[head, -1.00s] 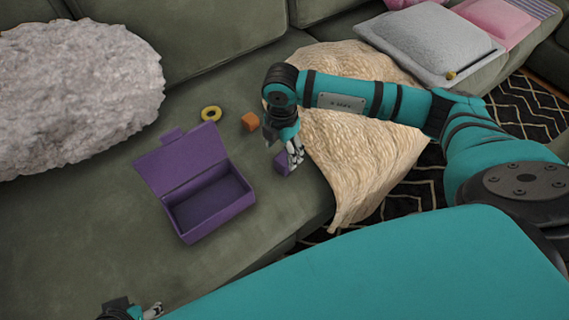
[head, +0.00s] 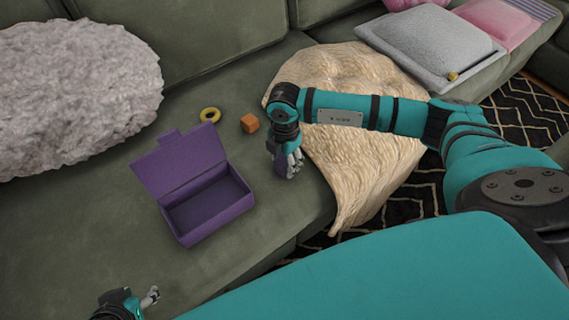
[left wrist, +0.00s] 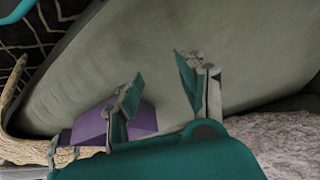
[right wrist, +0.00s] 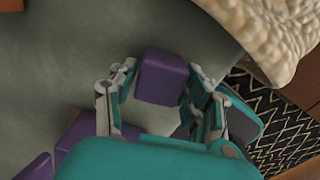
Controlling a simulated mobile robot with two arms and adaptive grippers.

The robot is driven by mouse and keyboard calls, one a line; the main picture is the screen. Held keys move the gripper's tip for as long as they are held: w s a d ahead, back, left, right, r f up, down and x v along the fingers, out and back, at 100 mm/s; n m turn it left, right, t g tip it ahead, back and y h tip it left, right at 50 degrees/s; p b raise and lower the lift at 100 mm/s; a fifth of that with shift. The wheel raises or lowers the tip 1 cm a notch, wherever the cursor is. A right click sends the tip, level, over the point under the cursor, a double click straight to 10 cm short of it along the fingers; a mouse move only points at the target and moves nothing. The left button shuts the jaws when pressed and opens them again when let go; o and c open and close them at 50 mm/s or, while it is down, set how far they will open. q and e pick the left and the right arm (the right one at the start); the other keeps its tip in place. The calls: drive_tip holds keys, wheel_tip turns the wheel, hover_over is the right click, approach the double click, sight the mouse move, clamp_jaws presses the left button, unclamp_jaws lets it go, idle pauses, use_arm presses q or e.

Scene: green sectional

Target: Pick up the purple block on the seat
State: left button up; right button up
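The purple block (right wrist: 162,77) is on the green seat, near the edge of the cream throw. In the head view it shows only partly (head: 280,164), behind the fingers of my right gripper (head: 290,164). In the right wrist view, the fingers of my right gripper (right wrist: 161,72) stand on either side of the block. They are open, with narrow gaps at its sides. My left gripper (head: 150,298) is low at the left of the head view. In the left wrist view, my left gripper (left wrist: 158,72) is open and empty over the seat.
An open purple box (head: 246,203) with its lid raised stands left of the block. An orange cube (head: 249,123) and a yellow ring (head: 210,115) lie behind it. The cream throw (head: 350,150) drapes over the seat at the right. A fluffy grey pillow (head: 75,95) is at the left.

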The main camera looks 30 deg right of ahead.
drive_tip(key=c, duration=0.7)
drive_tip(key=shift+r, duration=0.1)
